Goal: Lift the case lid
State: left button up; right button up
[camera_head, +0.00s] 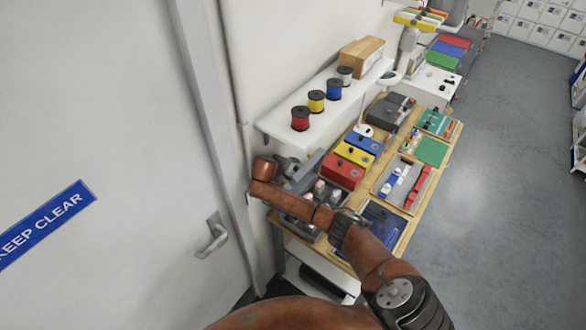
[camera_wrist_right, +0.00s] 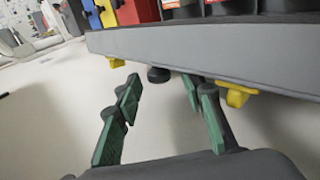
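A grey case (camera_head: 303,222) with round items in it sits at the near left end of the wooden bench, partly hidden by my right arm. A grey panel, which looks like its raised lid (camera_head: 309,171), stands tilted at its back. My right gripper (camera_head: 290,166) is beside this panel, small and partly hidden in the head view. In the right wrist view, my green-padded fingers (camera_wrist_right: 162,88) are apart, with a black knob (camera_wrist_right: 158,75) near the gap between their tips. The knob is under a long grey panel (camera_wrist_right: 205,58) with yellow latches (camera_wrist_right: 237,94). I cannot tell whether the fingers touch it. My left gripper is not in view.
A white shelf (camera_head: 273,130) with several spools and a cardboard box (camera_head: 361,57) hangs above the bench. Red (camera_head: 342,171), yellow and blue boxes stand to the right of the case. A tray (camera_head: 377,194) and a blue item (camera_head: 385,219) lie nearer. Open floor is at right.

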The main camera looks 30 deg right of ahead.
grip_shut()
dwell(0.3)
dwell(0.3)
